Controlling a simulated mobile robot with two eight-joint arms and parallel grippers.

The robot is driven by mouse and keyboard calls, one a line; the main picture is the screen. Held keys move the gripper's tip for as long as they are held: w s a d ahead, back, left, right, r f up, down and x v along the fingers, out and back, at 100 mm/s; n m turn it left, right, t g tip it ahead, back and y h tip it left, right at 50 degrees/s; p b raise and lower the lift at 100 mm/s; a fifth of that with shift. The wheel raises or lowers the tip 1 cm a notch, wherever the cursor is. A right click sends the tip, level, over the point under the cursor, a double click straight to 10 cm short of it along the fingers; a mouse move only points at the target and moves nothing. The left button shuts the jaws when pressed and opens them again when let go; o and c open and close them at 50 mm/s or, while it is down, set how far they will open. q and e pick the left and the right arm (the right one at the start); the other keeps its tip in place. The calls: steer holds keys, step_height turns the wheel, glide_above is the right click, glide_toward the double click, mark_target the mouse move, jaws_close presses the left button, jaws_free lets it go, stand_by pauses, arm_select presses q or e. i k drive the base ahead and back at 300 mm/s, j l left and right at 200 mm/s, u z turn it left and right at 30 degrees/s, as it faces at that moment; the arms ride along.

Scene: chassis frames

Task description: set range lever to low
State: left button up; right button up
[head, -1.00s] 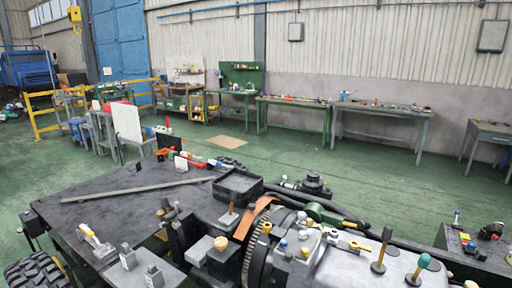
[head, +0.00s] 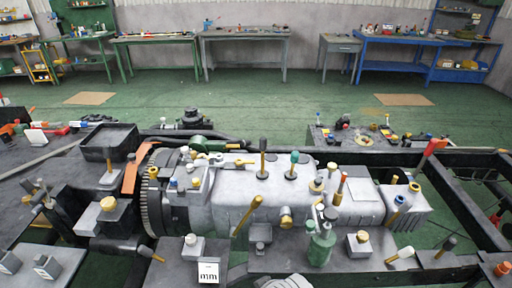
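A grey gearbox (head: 240,205) lies across the chassis in the middle of the head view. Several levers stand on it. One upright lever (head: 263,160) has a dark knob on a yellow shaft. Beside it is a lever with a teal knob (head: 294,158). A yellow rod lever (head: 247,216) leans at the front side, and a lever with a red-orange shaft (head: 340,186) stands further right. I cannot tell from any readable marking which one is the range lever or what position it is in. Neither of my grippers is in view.
Dark chassis rails (head: 466,208) run along the right. A black open tray (head: 110,143) sits left of the gearbox, near a toothed flywheel ring (head: 149,207). A green bottle-like part (head: 321,246) stands in front.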

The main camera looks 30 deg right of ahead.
mark_target(295, 155)
steer(key=z, duration=1.4)
